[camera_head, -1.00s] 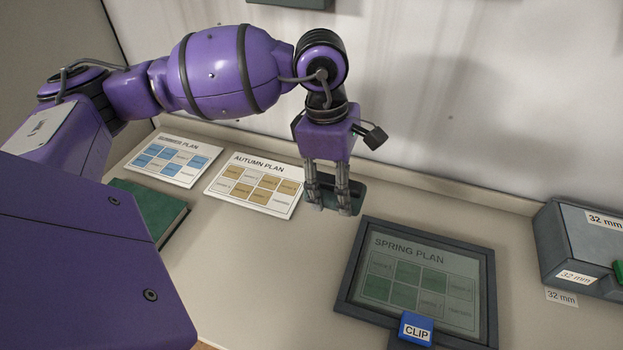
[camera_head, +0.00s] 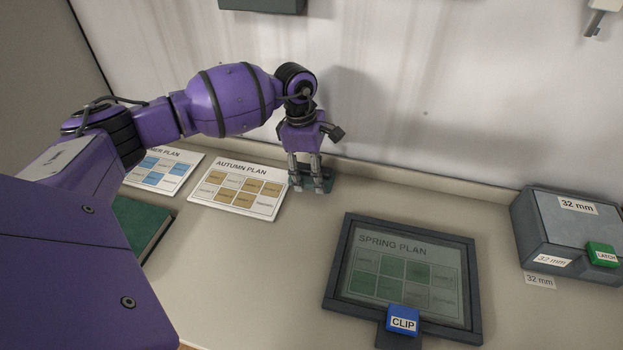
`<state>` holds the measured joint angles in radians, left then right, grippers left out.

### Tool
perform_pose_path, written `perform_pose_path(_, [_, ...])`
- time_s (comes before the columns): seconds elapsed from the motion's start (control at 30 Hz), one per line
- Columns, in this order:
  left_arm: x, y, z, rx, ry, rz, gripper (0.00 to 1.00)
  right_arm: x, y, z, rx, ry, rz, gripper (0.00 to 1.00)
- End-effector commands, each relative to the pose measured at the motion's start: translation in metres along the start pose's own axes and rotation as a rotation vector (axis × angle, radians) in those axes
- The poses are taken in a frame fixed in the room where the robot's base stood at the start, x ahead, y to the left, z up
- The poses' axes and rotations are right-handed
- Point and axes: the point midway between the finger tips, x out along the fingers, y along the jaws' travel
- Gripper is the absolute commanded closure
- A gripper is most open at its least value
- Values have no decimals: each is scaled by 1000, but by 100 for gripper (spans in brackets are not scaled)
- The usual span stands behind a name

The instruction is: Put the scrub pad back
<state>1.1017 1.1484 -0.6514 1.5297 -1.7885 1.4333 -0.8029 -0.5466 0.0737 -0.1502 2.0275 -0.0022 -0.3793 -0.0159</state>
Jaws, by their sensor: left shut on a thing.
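My left gripper (camera_head: 309,184) points down near the back of the counter, just right of the autumn plan card. It is shut on a flat dark green piece, which I take to be the scrub pad (camera_head: 328,183). The fingers hide much of it. I cannot tell whether it touches the counter or whether a holder lies under it. My right gripper is not in view.
The spring plan card lies in a dark frame (camera_head: 340,300) with a blue clip (camera_head: 403,320) at front right. A grey box (camera_head: 560,230) with a green latch stands at right. The autumn plan card (camera_head: 238,187) and a green book (camera_head: 140,228) are at left. The middle counter is clear.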

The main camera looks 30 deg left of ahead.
Motion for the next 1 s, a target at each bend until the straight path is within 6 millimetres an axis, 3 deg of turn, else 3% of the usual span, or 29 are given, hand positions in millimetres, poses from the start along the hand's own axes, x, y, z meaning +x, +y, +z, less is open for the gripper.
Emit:
perform_pose_path(0.17, [25,-2,-3,1,-1,-3,86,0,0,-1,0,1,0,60])
perform_pose_path(0.57, [31,-2,-4,1,0,-3,86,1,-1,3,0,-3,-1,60])
perform_pose_path(0.6, [30,-2,-4,1,0,-3,43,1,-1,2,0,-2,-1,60])
perform_pose_path(0.7, [30,-2,-4,1,0,-3,29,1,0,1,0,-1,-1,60])
perform_pose_path(1.0, [29,-2,-4,0,0,-2,29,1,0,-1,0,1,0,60])
